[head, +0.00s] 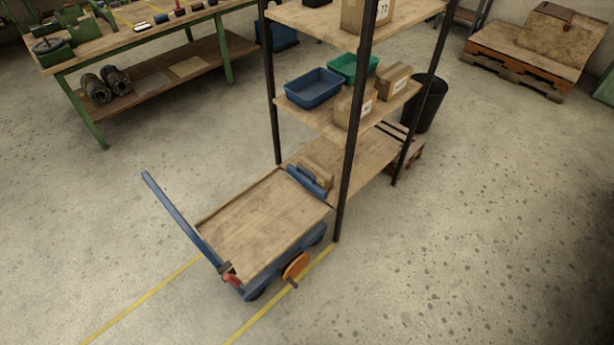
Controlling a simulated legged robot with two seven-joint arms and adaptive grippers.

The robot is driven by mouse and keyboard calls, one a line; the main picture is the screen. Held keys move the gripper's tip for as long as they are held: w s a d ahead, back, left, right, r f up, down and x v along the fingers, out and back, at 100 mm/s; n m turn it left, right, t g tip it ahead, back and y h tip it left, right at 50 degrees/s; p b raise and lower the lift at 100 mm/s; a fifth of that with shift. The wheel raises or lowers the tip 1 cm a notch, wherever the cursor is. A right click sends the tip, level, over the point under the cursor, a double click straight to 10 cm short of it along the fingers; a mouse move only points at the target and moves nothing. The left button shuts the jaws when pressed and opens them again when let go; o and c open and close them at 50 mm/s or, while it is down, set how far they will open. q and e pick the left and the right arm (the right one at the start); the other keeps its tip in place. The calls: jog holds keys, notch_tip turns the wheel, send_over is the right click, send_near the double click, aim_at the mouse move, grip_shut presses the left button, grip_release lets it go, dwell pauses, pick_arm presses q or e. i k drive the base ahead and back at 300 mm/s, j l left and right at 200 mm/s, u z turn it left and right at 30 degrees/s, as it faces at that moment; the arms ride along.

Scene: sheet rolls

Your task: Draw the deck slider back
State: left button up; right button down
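A low blue trolley with a flat wooden deck (262,228) stands against the lower shelf of a rack. The deck slider seems to be the blue bar with a raised grip (306,182) across the deck's far end, at the shelf edge. A small cardboard box (317,173) sits just beyond it, partly hidden. A blue push handle (180,218) rises at the trolley's near left. An orange round part (296,266) is on its near right side, and a small red part (231,280) is at the near corner. Neither of my grippers is in view.
The rack's dark posts (352,145) stand close to the deck's far end. Its shelves hold blue (313,88) and green bins and boxes. A workbench (150,50) is at the upper left. Yellow floor lines (140,302) run beside the trolley. The near floor is clear.

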aim_at(310, 184)
jog(key=i+l+z, duration=0.1)
jog(key=i+l, duration=0.75)
jog(key=i, duration=0.15)
